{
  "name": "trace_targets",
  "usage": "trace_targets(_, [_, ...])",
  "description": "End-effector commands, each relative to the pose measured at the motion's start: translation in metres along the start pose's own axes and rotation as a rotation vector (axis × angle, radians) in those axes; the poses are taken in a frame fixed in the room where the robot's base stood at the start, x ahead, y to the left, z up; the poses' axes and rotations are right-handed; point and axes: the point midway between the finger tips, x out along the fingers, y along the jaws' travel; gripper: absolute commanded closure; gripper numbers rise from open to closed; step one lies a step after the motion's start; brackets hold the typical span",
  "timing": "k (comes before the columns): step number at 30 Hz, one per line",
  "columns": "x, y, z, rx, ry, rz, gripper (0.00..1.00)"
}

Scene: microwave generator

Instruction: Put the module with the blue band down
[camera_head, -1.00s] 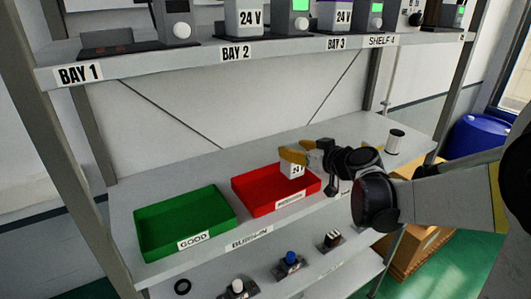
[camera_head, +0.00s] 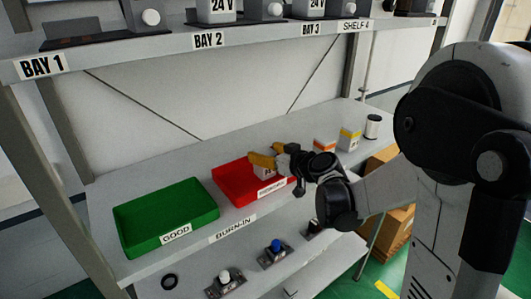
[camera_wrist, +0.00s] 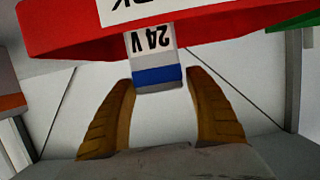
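The module with the blue band shows in the wrist view (camera_wrist: 156,70), its "24 V" label upside down and its blue band towards me. In the head view the module (camera_head: 267,173), a small white box, is at the red tray (camera_head: 229,183), partly covered by my fingers. My gripper (camera_head: 263,160) is at the tray with its yellow fingers around the module's end. In the wrist view the fingers (camera_wrist: 160,82) stand apart, with a gap on each side of the module. Whether the module rests on the tray floor is hard to tell.
A green tray marked GOOD (camera_head: 165,212) stands left of the red one. Modules with orange (camera_head: 325,145) and yellow (camera_head: 349,139) bands and a white cylinder (camera_head: 373,126) stand to the right. A shelf with bays (camera_head: 208,40) is above. A lower shelf holds buttons (camera_head: 276,246).

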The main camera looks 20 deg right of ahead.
Motion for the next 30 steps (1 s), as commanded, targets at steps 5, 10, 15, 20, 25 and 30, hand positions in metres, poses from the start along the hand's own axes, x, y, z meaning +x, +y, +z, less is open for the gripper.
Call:
trace_targets(5, [0.0,0.0,-0.001,0.0,0.0,0.0,0.32])
trace_targets(10, [-0.001,0.0,-0.003,0.0,0.0,0.0,0.32])
trace_targets(15, [-0.02,0.001,-0.003,0.001,-0.001,0.002,0.32])
trace_targets(20, [-0.058,0.001,-0.003,0.002,0.0,0.004,0.32])
trace_targets(25, [-0.094,0.0,-0.003,0.002,0.0,0.003,0.32])
trace_targets(30, [-0.116,0.001,-0.003,0.001,0.0,0.002,0.32])
